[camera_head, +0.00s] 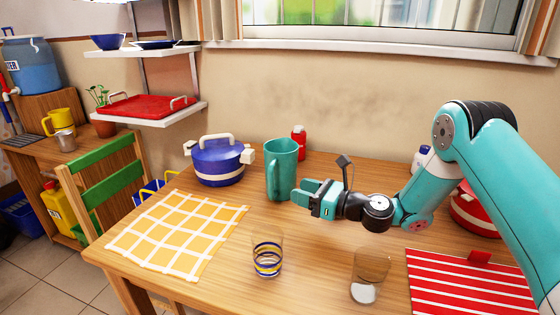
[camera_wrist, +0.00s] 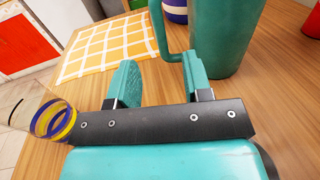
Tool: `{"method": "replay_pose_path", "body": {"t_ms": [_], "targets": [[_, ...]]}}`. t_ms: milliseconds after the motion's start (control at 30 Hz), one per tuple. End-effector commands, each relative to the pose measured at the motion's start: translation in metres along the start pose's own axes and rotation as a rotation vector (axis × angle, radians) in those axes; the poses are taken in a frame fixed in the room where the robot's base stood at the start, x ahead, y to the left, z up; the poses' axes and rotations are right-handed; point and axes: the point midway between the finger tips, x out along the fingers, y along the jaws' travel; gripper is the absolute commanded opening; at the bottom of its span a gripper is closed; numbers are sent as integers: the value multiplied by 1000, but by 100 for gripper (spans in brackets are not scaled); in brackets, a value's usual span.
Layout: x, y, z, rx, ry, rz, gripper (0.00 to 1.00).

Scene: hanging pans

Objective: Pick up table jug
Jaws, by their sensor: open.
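The teal jug (camera_head: 283,165) stands upright on the wooden table (camera_head: 215,275), near the middle. In the wrist view the jug (camera_wrist: 226,30) is at the top right, its top cut off, with its handle (camera_wrist: 159,30) on its left side. My gripper (camera_head: 304,191) is open and empty, low at the jug's near right side in the head view. In the wrist view its fingers (camera_wrist: 160,78) point toward the handle, whose lower part shows just beyond the gap.
A blue pot (camera_head: 218,165) stands left of the jug and a red bottle (camera_head: 299,143) behind it. Two glasses, a striped one (camera_head: 267,255) and a clear one (camera_head: 369,275), stand in front. A yellow checked mat (camera_head: 180,232) and a red striped mat (camera_head: 465,283) lie flat.

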Motion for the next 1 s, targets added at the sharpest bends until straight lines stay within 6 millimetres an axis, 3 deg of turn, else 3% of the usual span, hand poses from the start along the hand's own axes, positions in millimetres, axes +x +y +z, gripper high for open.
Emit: {"method": "replay_pose_path", "body": {"t_ms": [100,367,633,967,1000], "targets": [[26,1,0,-7,-3,4,46],[48,0,0,-5,-2,2,46],[87,2,-3,-6,-3,3,46],[96,1,-4,-3,-2,0,46],[96,1,-4,-3,-2,0,39]]}}
